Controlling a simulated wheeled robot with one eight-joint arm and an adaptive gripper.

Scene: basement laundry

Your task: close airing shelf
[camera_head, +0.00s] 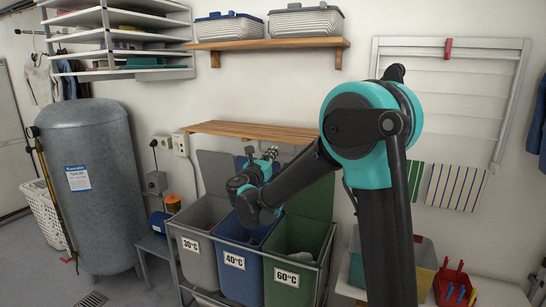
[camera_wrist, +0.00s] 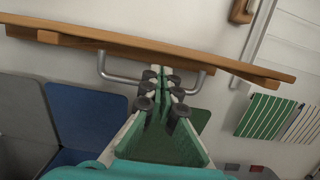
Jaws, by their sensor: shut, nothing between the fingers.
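A wooden shelf (camera_head: 250,131) sticks out level from the wall above the sorting bins; its underside and edge cross the wrist view (camera_wrist: 110,40). A grey metal bar (camera_wrist: 115,77) bends below it. A white slatted frame (camera_head: 445,85) with a red tab (camera_head: 448,48) lies flat against the wall at the right. No label shows which of the two is the airing shelf. My gripper (camera_head: 270,153) is shut and empty, just below the wooden shelf. In the wrist view its fingertips (camera_wrist: 162,76) overlap the bar and shelf edge; I cannot tell whether they touch.
Grey, blue (camera_head: 235,262) and green bins with raised lids stand below my gripper. A higher shelf (camera_head: 265,44) holds two baskets. A grey tank (camera_head: 90,180) stands at the left. Striped cloths (camera_head: 455,187) hang at the right. A red caddy (camera_head: 453,285) is at the lower right.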

